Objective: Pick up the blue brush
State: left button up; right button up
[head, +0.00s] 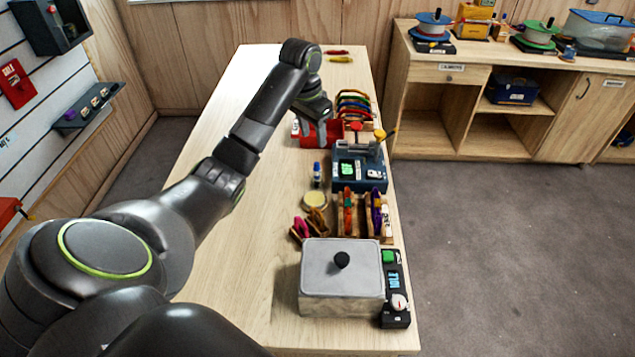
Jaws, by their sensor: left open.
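My left gripper (318,138) reaches over the far part of the wooden table, above and in front of a red holder (340,133). Its jaws point down and are open; the arm partly hides them. I cannot tell whether anything is between the fingers. A small blue upright item (316,170) with a pale part stands on the table, nearer than the gripper; it is too small to tell whether it is a brush or a bottle. No other clear blue brush shows. My right gripper is not in view.
A wooden table (230,230) has free room on its left. Along its right stand a dark blue device (345,182), wooden racks (352,228), a grey lidded box (320,275) and a dark control unit (396,318). A shelf unit (435,118) stands at the right.

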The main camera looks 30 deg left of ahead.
aim_at(316, 163)
pick_arm(q)
jog(key=f+b, duration=0.1)
jog(key=f, duration=0.1)
jog(key=shift+w+f+b, duration=0.2)
jog(key=shift+f+b, duration=0.1)
jog(key=shift+b, duration=0.1)
jog(key=f, duration=0.3)
jog(key=shift+w+d+f, duration=0.1)
jog(key=shift+w, duration=0.1)
jog(key=shift+f+p, duration=0.4)
jog(key=shift+f, duration=0.15)
jog(key=shift+f+p, duration=0.3)
jog(key=shift+f, duration=0.05)
notch_tip(316, 163, down, 4)
jog(key=shift+w+f+p, duration=0.1)
jog(key=shift+w+p, duration=0.05)
jog(key=shift+p, duration=0.45)
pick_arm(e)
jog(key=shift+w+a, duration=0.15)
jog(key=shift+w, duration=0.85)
pick_arm(q)
jog(key=shift+c, duration=0.4)
grip_shut()
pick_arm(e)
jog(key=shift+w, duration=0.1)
